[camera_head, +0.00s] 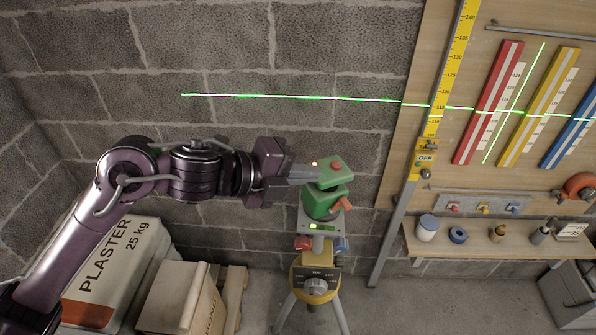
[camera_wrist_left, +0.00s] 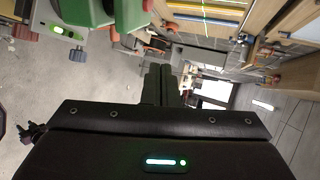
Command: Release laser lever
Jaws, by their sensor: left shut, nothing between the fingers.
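The green laser (camera_head: 324,202) stands on a tripod (camera_head: 315,285) with a yellow head. A red button shows on its top and an orange lever (camera_head: 342,205) sticks out at its right side. The laser is lit and throws green lines on the wall and board. My left gripper (camera_head: 316,175) is shut and empty, beside the laser's upper part; I cannot tell whether it touches. Its fingers (camera_wrist_left: 165,84) show in the left wrist view, with part of the laser (camera_wrist_left: 85,12) at the top left. My right gripper is not in view.
A yellow measuring staff (camera_head: 448,75) stands right of the laser. A wooden board behind it holds red, yellow and blue bars. A shelf (camera_head: 500,240) with small items runs along the right. A plaster sack (camera_head: 115,270) and a cardboard box (camera_head: 182,297) lie at lower left.

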